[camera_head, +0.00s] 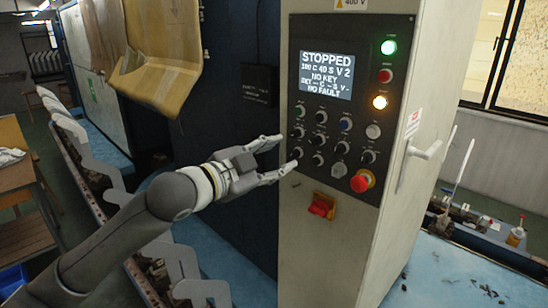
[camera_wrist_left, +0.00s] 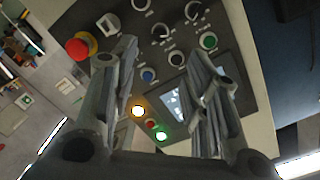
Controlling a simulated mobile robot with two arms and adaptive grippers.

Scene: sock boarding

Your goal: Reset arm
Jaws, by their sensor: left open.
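My left gripper (camera_head: 284,159) is open and empty in front of the lower left part of a grey control cabinet (camera_head: 333,255). Its two fingers also show in the left wrist view (camera_wrist_left: 165,68), spread apart with the control panel behind them. The panel (camera_head: 311,168) carries several knobs and buttons and a lit screen (camera_head: 326,73) reading STOPPED and NO FAULT. I cannot tell whether a fingertip touches a knob. A red emergency button (camera_head: 362,181) sits at the panel's lower right. My right gripper is not in view.
A red switch on an orange plate (camera_head: 321,206) is below the panel. A white door handle (camera_head: 424,150) sticks out from the cabinet's right side. A row of grey boards (camera_head: 82,145) runs along the left. A brown hanging sheet (camera_head: 163,50) is above my arm.

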